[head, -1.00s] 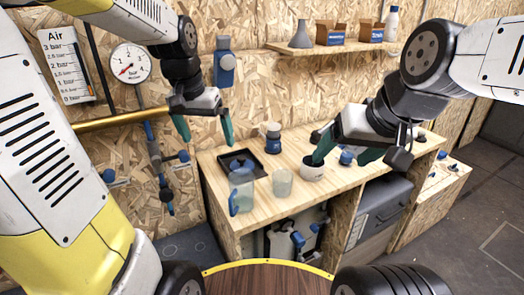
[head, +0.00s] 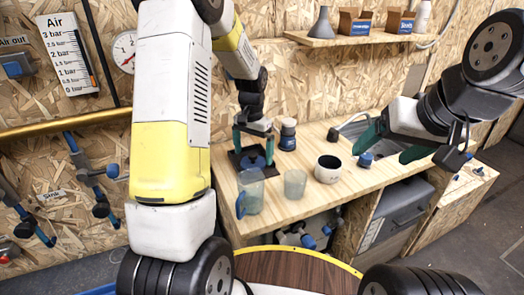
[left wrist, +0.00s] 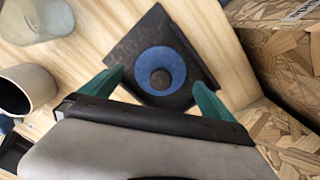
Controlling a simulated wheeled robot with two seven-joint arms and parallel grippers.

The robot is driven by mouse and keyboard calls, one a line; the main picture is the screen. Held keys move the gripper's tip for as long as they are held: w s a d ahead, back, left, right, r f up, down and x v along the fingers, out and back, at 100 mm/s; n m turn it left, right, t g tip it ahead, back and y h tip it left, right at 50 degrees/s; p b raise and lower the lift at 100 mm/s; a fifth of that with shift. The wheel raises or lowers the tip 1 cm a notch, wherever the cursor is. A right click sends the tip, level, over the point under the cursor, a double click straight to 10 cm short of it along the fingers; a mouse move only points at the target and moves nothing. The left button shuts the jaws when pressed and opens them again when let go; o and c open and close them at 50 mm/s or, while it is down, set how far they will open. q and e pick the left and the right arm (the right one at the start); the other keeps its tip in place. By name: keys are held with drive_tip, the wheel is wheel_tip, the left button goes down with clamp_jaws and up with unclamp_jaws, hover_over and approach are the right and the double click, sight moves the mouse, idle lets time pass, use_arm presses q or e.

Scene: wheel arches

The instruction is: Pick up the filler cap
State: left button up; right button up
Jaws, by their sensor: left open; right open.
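The filler cap appears to be the round blue disc (left wrist: 168,66) with a dark round knob in its middle. In the left wrist view it sits on a black square plate (left wrist: 127,48) on the wooden bench. In the head view the cap (head: 254,162) shows partly under my left gripper (head: 254,143). My left gripper is open and points down over the plate. In the left wrist view its green fingertips (left wrist: 158,80) frame the cap left and right, with nothing held; the height gap is unclear. My right gripper (head: 392,145) is open over the bench's right part.
A clear jug with blue handle (head: 251,190), a clear cup (head: 295,184) and a white cup with dark inside (head: 327,170) stand in front and right. A blue-and-white jar (head: 288,134) stands behind. A small blue item (head: 365,160) is near my right gripper.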

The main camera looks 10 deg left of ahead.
use_arm(q)
wheel_tip(320, 180, down, 2)
drive_tip(key=shift+f, duration=0.15)
drive_tip(key=c, duration=1.3)
